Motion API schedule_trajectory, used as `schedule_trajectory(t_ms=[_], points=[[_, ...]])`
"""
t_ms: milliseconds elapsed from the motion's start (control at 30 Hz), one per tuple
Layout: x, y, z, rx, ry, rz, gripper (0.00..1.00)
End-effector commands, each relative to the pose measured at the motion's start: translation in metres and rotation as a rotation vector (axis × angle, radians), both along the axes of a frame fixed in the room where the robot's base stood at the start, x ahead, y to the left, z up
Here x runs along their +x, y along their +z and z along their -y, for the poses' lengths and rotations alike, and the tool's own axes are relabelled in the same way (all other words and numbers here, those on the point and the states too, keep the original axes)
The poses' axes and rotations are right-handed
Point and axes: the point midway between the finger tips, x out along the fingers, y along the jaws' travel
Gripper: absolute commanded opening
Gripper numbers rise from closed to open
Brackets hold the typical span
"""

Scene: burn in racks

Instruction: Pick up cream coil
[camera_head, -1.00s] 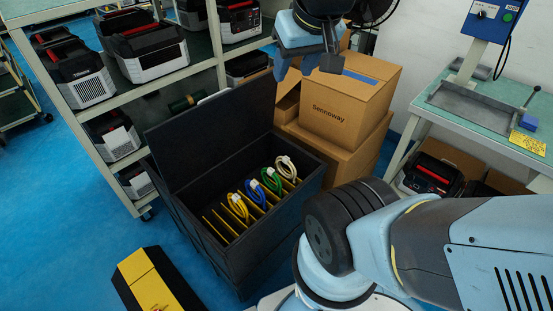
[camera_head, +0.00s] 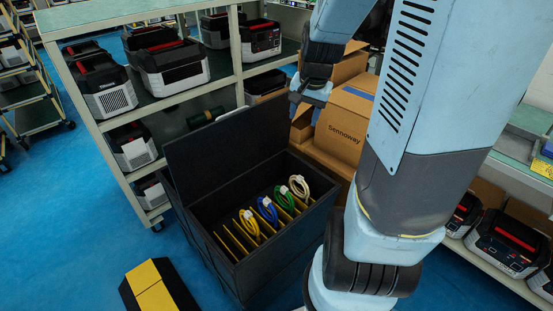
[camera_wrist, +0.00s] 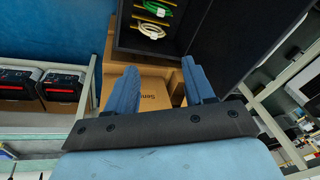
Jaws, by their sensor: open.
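The cream coil (camera_head: 299,187) sits in the rightmost filled slot of the black crate (camera_head: 237,272), beside the green coil (camera_head: 284,198), the blue coil (camera_head: 267,210) and the yellow coil (camera_head: 249,224). In the wrist view the cream coil (camera_wrist: 151,31) lies near the top, below the green coil (camera_wrist: 157,9). My gripper (camera_head: 308,105) is above and behind the crate's right side, in front of the cardboard boxes. In the wrist view my gripper (camera_wrist: 160,88) is open and empty, its two blue fingers apart, with the coil beyond the fingertips.
The raised black lid (camera_head: 225,150) stands at the crate's back left. Cardboard boxes (camera_head: 345,125) are stacked behind it on the right. A shelf rack (camera_head: 120,124) with devices is at the left. A yellow and black block (camera_head: 150,285) lies on the blue floor in front.

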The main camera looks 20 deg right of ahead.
Motion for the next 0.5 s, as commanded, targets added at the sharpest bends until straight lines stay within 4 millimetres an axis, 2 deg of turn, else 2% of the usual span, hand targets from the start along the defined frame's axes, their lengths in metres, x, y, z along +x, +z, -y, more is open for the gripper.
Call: schedule_trajectory(t_ms=[33, 200, 500], points=[[0.005, -0.014, 0.007, 0.024, -0.043, -0.017, 0.53], [0.021, -0.056, 0.026, 0.105, -0.19, -0.051, 0.53], [0.036, -0.13, 0.056, 0.267, -0.466, -0.102, 0.53]])
